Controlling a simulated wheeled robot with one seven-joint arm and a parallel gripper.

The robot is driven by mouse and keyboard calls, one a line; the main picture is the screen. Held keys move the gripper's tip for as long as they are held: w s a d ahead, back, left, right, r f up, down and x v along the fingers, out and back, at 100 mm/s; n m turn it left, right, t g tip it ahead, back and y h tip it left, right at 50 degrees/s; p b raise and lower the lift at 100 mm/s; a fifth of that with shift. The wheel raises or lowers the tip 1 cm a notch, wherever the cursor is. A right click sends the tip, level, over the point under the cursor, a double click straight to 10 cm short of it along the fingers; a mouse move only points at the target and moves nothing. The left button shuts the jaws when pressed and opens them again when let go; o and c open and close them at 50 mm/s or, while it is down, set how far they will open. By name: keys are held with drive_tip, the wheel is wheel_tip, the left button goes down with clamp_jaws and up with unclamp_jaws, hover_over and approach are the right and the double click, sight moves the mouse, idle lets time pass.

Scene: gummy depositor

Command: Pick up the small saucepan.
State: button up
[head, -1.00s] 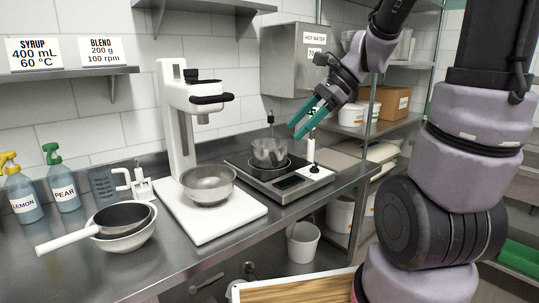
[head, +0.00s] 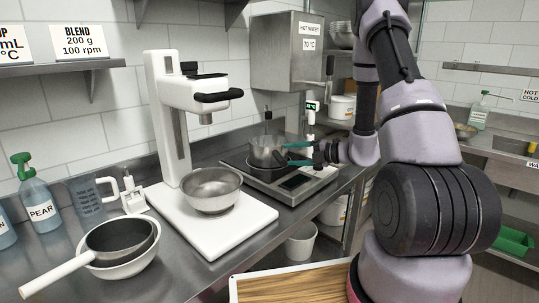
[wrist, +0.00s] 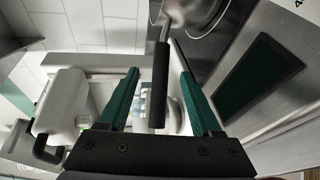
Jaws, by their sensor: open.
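A small metal saucepan (head: 266,152) sits on the hot plate (head: 292,192) at the back of the counter. In the wrist view its black handle (wrist: 160,85) points down between my two teal fingers, and a bit of its metal body shows at the top edge. My gripper (head: 290,154) is at the right side of the saucepan, level with it, and it also shows in the wrist view (wrist: 159,74). The fingers are open, with a visible gap on either side of the handle. In the head view the fingers hide the handle.
A white stand mixer (head: 178,110) with a metal bowl (head: 211,187) stands left of the hot plate. A dark pan with a white handle (head: 58,275) rests in a bowl at the front left. A hot-water box (head: 285,52) hangs behind. A white bucket (head: 301,243) stands below the counter.

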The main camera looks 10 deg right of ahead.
drive_tip(key=x, duration=0.9)
drive_tip(key=shift+w+f, duration=0.15)
drive_tip(key=shift+c, duration=0.3)
clamp_jaws()
idle(0.9)
